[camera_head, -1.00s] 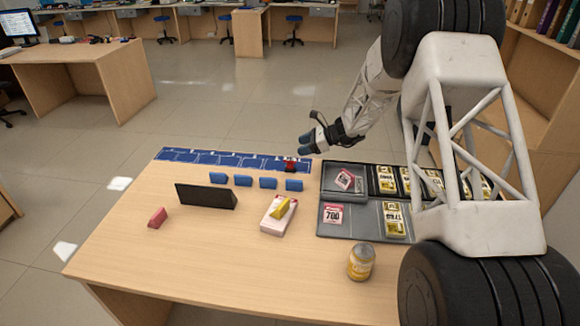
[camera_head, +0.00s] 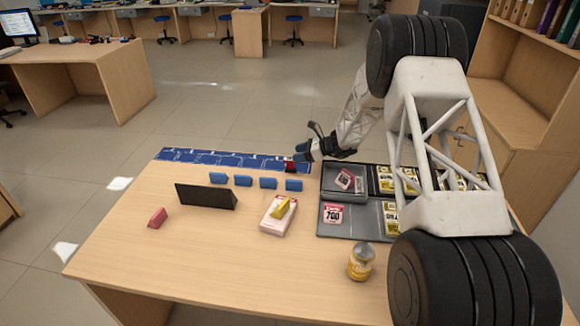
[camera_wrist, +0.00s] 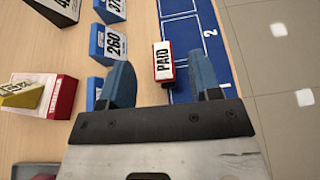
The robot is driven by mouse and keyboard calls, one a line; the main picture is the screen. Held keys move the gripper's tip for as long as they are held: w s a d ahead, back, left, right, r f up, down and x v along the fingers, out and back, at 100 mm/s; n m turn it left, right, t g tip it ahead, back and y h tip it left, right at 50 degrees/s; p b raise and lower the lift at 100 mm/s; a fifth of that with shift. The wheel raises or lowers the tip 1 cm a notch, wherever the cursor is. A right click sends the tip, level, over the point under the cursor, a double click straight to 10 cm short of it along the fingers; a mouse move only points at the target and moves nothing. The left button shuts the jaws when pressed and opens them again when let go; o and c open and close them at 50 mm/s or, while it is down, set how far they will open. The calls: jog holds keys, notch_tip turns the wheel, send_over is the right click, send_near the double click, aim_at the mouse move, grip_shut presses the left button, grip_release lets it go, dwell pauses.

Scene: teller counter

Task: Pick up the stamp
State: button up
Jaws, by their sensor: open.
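The stamp (camera_wrist: 164,58), a small red block with a white face reading PAID, sits at the edge of the blue marked strip in the wrist view. In the head view the stamp (camera_head: 289,167) shows at the right end of that strip (camera_head: 215,158). My gripper (camera_head: 301,152) is above the counter's far edge, close to the stamp and pointing left. In the wrist view my gripper (camera_wrist: 160,84) is open and empty. Its two blue fingers are apart, with the stamp showing between and just beyond their tips. I cannot tell the exact height gap.
Several blue number blocks (camera_head: 243,181) stand left of the stamp. A black sign (camera_head: 206,196), a pink block (camera_head: 157,217), a box with a yellow block (camera_head: 278,221) and a jar (camera_head: 361,261) are nearer. A grey tray (camera_head: 318,225) lies to the right. The front-left counter is clear.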

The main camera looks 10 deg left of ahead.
aim_at(293, 169)
jog(key=shift+f, duration=1.1)
jog(key=shift+f, duration=0.65)
notch_tip(293, 169, down, 2)
jog(key=shift+f, duration=0.1)
jog(key=shift+x, duration=0.95)
jog(key=shift+a+f, duration=0.2)
jog(key=shift+a, duration=0.3)
jog(key=c, duration=1)
jog(key=shift+r, duration=0.1)
